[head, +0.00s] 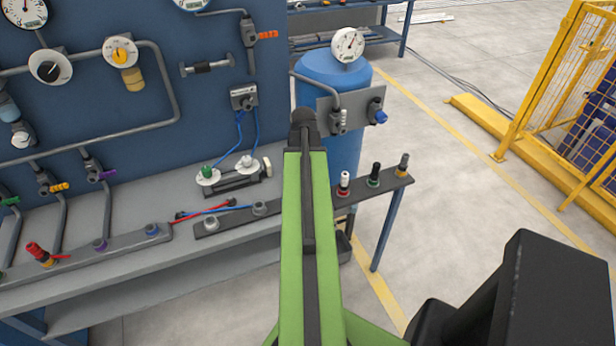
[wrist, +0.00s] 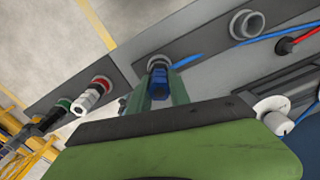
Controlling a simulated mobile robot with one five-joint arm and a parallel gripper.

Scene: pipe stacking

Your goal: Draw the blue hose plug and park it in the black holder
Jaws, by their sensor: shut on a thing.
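In the wrist view my gripper (wrist: 158,94) has its two green fingers on either side of the blue hose plug (wrist: 158,82) and is shut on it. A grey ring-shaped socket (wrist: 158,62) on the dark rail shows right beyond the plug's tip. I cannot tell whether the plug is seated in it or apart from it. In the head view my green arm hides the plug and the fingertips. I cannot clearly pick out a black holder; the part of the rail behind my arm is hidden.
Red and blue hoses (head: 205,209) lie near grey sockets. A blue tank (head: 345,150) stands behind.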

